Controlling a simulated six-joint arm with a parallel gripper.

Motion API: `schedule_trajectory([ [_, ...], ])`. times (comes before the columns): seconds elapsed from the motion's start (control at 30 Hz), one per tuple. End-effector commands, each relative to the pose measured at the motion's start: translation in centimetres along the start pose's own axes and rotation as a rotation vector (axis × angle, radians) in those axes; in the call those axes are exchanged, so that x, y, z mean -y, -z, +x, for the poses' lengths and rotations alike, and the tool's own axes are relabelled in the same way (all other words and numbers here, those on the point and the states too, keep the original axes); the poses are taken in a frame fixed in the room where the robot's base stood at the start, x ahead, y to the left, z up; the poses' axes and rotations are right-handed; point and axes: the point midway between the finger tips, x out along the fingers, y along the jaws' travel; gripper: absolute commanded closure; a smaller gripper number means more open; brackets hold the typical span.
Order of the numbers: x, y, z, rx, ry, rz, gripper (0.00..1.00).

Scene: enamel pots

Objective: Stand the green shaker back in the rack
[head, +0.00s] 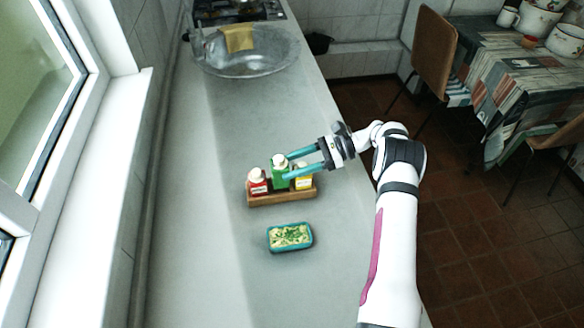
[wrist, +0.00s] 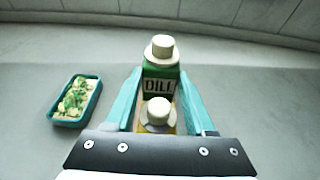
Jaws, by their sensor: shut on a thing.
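The green shaker (head: 279,178), with a white cap, is upright over the middle of the wooden rack (head: 283,198). Its cap stands higher than its neighbours' caps. Whether its base is inside the rack is hidden. My gripper (head: 286,166) is shut on it, with teal fingers on both sides. In the wrist view the green shaker (wrist: 160,85) shows a DILL label between the fingertips (wrist: 160,84). The red shaker (head: 257,184) stands in the rack's left part and the yellow shaker (head: 304,182) in its right part, under the fingers.
A teal dish (head: 290,237) of green-flecked food sits on the counter in front of the rack. A metal basin (head: 250,62) with a yellow cloth is at the far end. The counter between rack and basin is clear. The window ledge runs along the left.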

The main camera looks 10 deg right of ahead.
Motion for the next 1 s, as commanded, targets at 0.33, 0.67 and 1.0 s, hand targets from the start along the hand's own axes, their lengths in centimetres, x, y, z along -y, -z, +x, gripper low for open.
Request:
schedule_trajectory([
  [0.33, 0.0, -2.4, -0.8, 0.0, 0.001, -0.002, 0.98],
  [0.67, 0.0, -3.6, -1.1, 0.001, 0.0, 0.0, 0.98],
  [1.0, 0.0, -3.7, -1.1, 0.001, 0.002, 0.0, 0.98],
])
